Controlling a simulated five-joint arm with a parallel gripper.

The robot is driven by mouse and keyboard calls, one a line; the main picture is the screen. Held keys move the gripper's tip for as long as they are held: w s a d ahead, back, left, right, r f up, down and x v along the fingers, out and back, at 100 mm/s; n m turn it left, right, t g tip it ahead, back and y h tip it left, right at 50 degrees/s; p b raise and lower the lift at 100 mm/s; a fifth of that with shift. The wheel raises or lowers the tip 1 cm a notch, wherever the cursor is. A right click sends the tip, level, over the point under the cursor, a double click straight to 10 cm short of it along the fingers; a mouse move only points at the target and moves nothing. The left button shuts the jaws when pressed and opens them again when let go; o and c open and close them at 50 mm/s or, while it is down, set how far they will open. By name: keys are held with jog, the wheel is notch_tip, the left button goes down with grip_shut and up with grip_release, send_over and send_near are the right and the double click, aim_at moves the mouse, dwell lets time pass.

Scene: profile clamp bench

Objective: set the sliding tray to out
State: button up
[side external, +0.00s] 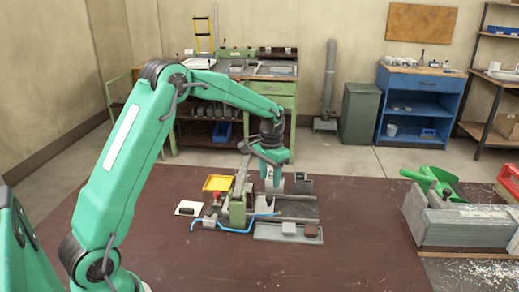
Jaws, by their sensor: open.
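A low flat grey tray (265,233) lies at the front of the clamp fixture on the brown bench top. A light grey block (289,228) and a brown block (311,231) sit on it. It looks like the sliding tray, but I cannot tell its slide position. The green clamp body (238,208) stands upright behind and left of it. My gripper (272,187) points down over the fixture, behind the grey tray and right of the green clamp. It is open and appears empty. Its fingertips are small and partly merge with the fixture.
A yellow tray (217,183), a red knob (216,196) and a white plate with a dark piece (189,208) are left of the clamp. A blue hose (236,231) curves around its front. A grey block with a green scoop (440,182) is at right. The front bench is clear.

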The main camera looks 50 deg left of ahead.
aim_at(270, 197)
jog(key=shift+f, duration=3.4)
grip_shut()
